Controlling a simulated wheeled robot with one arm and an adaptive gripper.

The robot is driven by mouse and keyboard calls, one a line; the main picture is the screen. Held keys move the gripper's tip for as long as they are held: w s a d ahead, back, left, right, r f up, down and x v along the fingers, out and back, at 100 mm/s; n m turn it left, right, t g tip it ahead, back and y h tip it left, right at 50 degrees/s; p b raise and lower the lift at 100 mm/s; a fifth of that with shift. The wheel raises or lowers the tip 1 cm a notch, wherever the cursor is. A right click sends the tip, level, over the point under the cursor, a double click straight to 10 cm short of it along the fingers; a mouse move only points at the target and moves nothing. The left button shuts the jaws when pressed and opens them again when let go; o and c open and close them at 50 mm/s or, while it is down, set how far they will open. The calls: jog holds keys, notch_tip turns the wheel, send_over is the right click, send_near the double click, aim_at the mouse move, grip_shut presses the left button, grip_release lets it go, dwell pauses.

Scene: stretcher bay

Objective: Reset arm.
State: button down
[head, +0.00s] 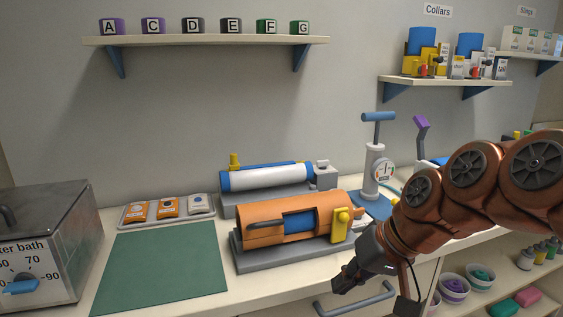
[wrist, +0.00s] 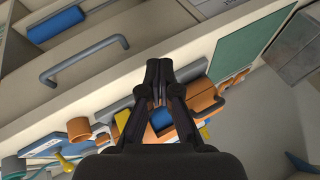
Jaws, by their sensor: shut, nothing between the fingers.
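My gripper (head: 346,279) is at the end of my copper-coloured arm, in front of the counter's front edge in the head view. In the wrist view my gripper (wrist: 159,70) shows with its two dark fingers together and nothing between them. The orange cylinder device (head: 270,217) on a grey base lies on the counter, to the left of and behind my gripper. It also shows behind the fingers in the wrist view (wrist: 196,92). I cannot tell any contact between my gripper and the counter or drawer handle.
A drawer handle (head: 355,300) juts out below the counter edge, close to my gripper. A green mat (head: 162,267) and a water bath (head: 50,245) are at left. A hand pump (head: 375,165) stands behind my arm. Open shelves with bowls (head: 454,287) are at lower right. The green mat is bare.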

jog(key=s+d+g+h+p, duration=0.1)
jog(key=s+d+h+p, duration=0.1)
jog(key=s+p, duration=0.2)
jog(key=s+d+f+g+h+p, duration=0.1)
jog(key=s+d+g+p, duration=0.1)
jog(key=s, duration=0.8)
jog(key=s+d+m+g+h+p, duration=0.1)
jog(key=s+d+g+h+p, duration=0.1)
jog(key=s+p, duration=0.3)
jog(key=shift+s+d+f+h+p, duration=0.15)
jog(key=shift+s+d+h+p, duration=0.2)
jog(key=shift+s+d, duration=0.5)
